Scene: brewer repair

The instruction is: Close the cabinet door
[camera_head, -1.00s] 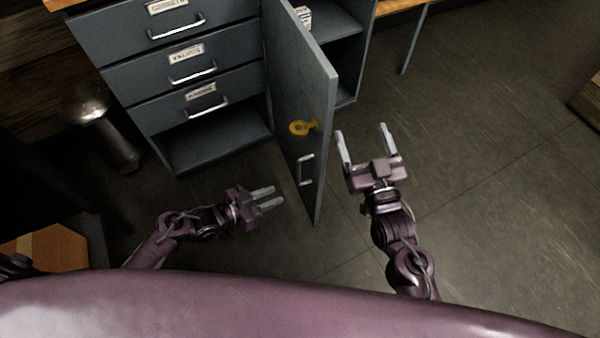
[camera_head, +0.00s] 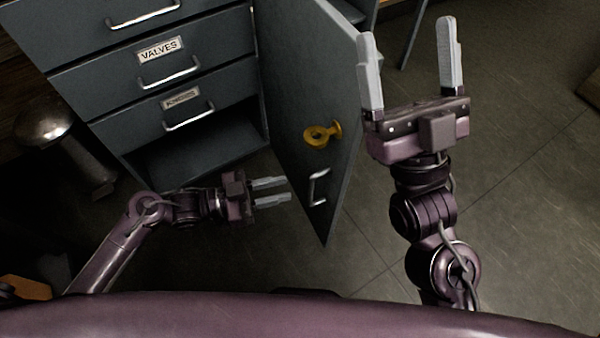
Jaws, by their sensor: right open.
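The grey cabinet door (camera_head: 300,95) stands open, swung out toward me, with a metal handle (camera_head: 318,187) and a yellow ring-shaped part (camera_head: 322,134) on the face turned to the left. The cabinet (camera_head: 85,75) is behind it, with drawers and an open lower shelf on the left. My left gripper (camera_head: 270,191) is on the handle side of the door, low, with its two fingers a little apart and nothing between them. My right gripper (camera_head: 408,55) is open and empty to the right of the door, its left finger overlapping the door's edge in the picture. Contact cannot be told.
A drawer labelled VALVES (camera_head: 160,58) and other drawers are shut. A metal bin (camera_head: 50,140) stands on the floor at left. A table leg (camera_head: 412,38) shows at the back right.

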